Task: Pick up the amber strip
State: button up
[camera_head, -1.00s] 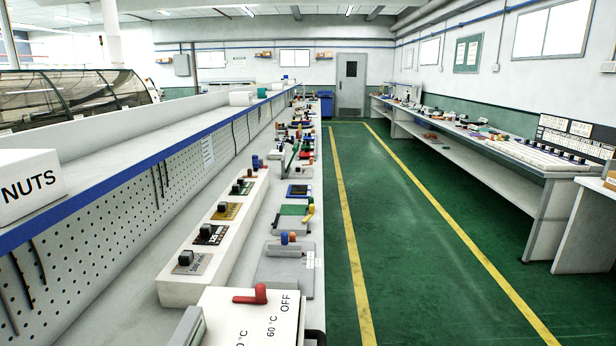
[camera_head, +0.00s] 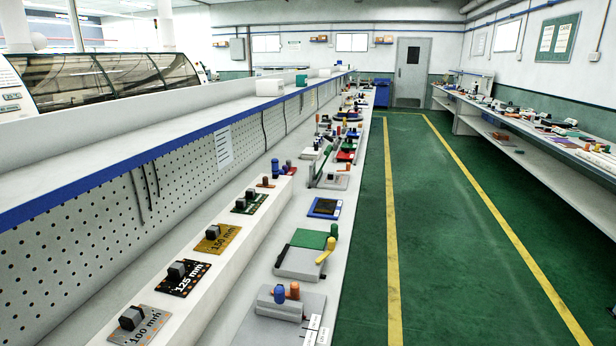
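No thing is plainly an amber strip in this view. The nearest in colour is an amber plate marked 150 mm (camera_head: 217,239), lying on the long white ledge (camera_head: 232,262) on the left bench with a dark block on it. A small yellow piece (camera_head: 325,254) lies on the bench beside a plate with a green top (camera_head: 309,239); I cannot tell what it is. My gripper is not in view.
Plates marked 125 mm (camera_head: 183,279) and 100 mm (camera_head: 140,325) lie nearer on the ledge. A grey plate (camera_head: 286,309) bears blue and orange knobs. A pegboard (camera_head: 110,225) backs the bench. The green aisle floor (camera_head: 445,260) to the right is clear.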

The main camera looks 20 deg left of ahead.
aim_at(264, 179)
jog(key=i, duration=5.75)
jog(key=i+u, duration=0.25)
jog(key=u, duration=0.15)
jog(key=i+l+u, duration=0.1)
jog(key=i+u, duration=0.15)
jog(key=u, duration=0.15)
jog(key=i+l+u, duration=0.2)
jog(key=u, duration=2.3)
